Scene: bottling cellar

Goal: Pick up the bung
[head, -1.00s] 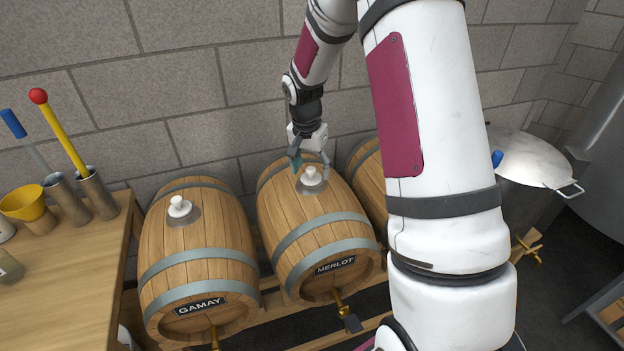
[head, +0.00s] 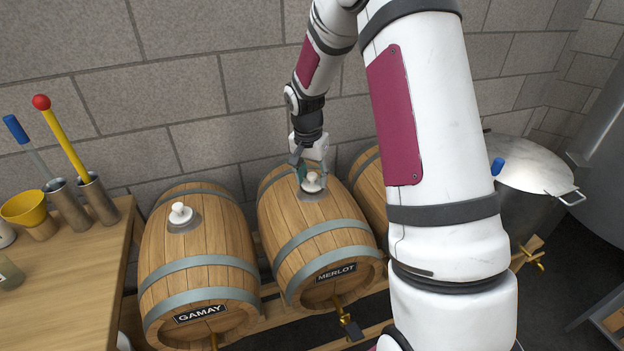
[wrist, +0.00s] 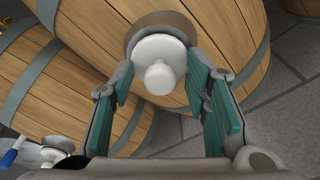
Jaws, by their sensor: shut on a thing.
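The white bung (head: 313,183) sits upright in the dark round bung-hole plate on top of the Merlot barrel (head: 312,215). My gripper (head: 312,174) is over it with its fingers pointing down, shut on it from both sides. In the wrist view the bung (wrist: 158,66) is between the teal finger pads of my gripper (wrist: 160,82), its round knob towards the camera. The bung's lower end is hidden, and I see no clear lift from the barrel.
The Gamay barrel (head: 198,250), with its own white bung (head: 180,213), lies to the left. Another barrel (head: 369,180) is partly hidden behind my arm. A wooden bench (head: 75,290) with a yellow funnel (head: 24,207) is at far left. A steel pot (head: 535,165) stands right.

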